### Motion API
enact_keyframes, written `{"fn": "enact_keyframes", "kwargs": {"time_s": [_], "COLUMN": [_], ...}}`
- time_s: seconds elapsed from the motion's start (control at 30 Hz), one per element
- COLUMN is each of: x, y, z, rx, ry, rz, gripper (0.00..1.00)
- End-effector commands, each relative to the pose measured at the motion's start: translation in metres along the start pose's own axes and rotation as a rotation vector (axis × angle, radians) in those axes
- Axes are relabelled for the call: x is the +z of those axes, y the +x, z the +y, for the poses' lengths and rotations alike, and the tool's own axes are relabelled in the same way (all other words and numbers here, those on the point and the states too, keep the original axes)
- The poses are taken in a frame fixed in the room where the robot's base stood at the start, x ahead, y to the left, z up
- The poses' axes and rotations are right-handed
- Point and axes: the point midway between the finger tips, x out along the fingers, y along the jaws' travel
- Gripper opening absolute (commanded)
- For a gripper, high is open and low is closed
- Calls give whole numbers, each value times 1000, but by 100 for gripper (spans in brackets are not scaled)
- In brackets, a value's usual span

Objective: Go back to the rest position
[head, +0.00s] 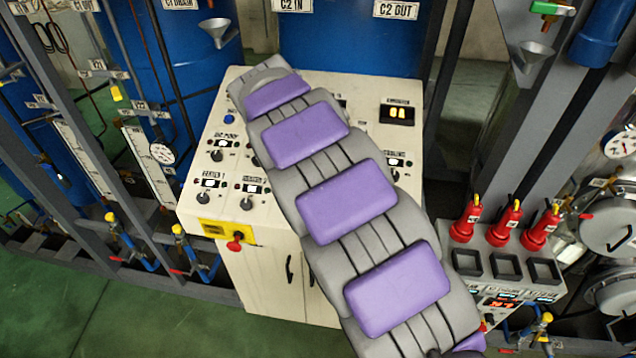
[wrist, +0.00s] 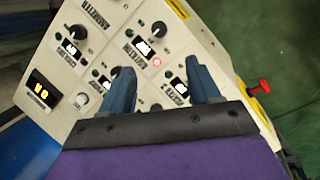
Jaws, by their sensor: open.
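My arm, grey with purple pads, reaches across the head view up to the control panel (head: 232,110). It hides the middle of that panel, and my gripper's fingers are not visible there. In the wrist view my gripper (wrist: 163,85) shows two blue fingers standing apart with nothing between them. They are over the panel (wrist: 105,22), which has black knobs, small displays and indicator lamps. One lamp (wrist: 157,62) glows red. I cannot tell how far the fingertips are from the panel face.
A red emergency knob on a yellow box (head: 235,240) sits on the cabinet's front corner. Blue tanks (head: 345,45) stand behind. Grey frames and pipes with yellow-handled valves (head: 110,218) line the left. Red plugs (head: 505,223) stand at right. Green floor (head: 150,320) is free at front left.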

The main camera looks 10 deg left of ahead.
Motion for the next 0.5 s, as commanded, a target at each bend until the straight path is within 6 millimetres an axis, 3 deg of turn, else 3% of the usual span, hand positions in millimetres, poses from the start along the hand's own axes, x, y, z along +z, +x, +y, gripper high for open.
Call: {"fn": "enact_keyframes", "kwargs": {"time_s": [0.5], "x": [4], "y": [1], "z": [1], "rx": [-2], "ry": [7], "rz": [-3], "gripper": [62]}}
